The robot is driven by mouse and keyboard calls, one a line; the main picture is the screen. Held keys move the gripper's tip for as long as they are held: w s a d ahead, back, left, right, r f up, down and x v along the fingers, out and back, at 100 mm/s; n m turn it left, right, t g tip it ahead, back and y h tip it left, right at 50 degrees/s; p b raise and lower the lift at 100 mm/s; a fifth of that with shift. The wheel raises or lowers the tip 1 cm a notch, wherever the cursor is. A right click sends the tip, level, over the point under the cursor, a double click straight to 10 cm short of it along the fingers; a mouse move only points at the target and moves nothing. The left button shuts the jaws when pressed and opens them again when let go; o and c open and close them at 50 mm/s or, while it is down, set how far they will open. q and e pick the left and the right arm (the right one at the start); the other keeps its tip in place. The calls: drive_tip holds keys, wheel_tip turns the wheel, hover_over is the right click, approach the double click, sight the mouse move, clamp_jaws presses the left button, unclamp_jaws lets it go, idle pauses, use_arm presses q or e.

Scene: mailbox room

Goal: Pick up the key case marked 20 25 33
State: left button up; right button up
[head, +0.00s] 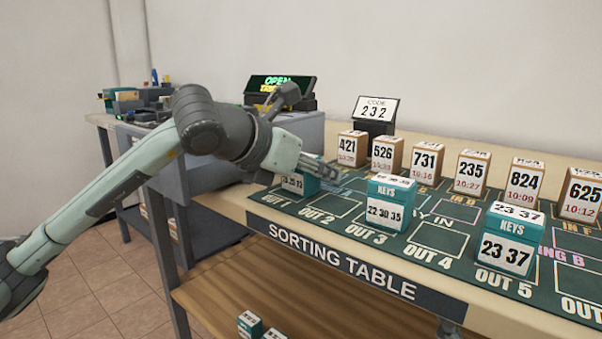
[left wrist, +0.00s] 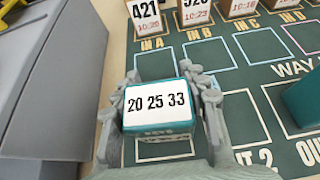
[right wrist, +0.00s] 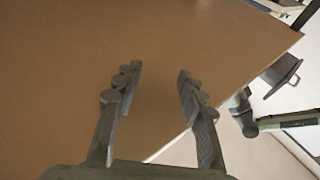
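The key case marked 20 25 33 (left wrist: 157,104) is a teal box with a white numbered top. In the left wrist view it sits between the fingers of my left gripper (left wrist: 160,85). The fingers look open, one on each side of the case; I cannot tell whether they touch it. In the head view the case (head: 292,183) stands near OUT 1 on the green mat, partly hidden by my left gripper (head: 322,170). My right gripper (right wrist: 158,75) is open and empty, facing a plain brown surface.
Key cases marked 22 30 35 (head: 385,205) and 23 37 (head: 507,245) stand on the sorting table (head: 335,265). Several numbered boxes (head: 425,163) line its back. A CODE 232 sign (head: 375,113) stands behind them. A grey cabinet (left wrist: 55,75) stands close left of my left gripper.

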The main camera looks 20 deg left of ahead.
use_arm(q)
drive_tip(key=c, duration=0.6)
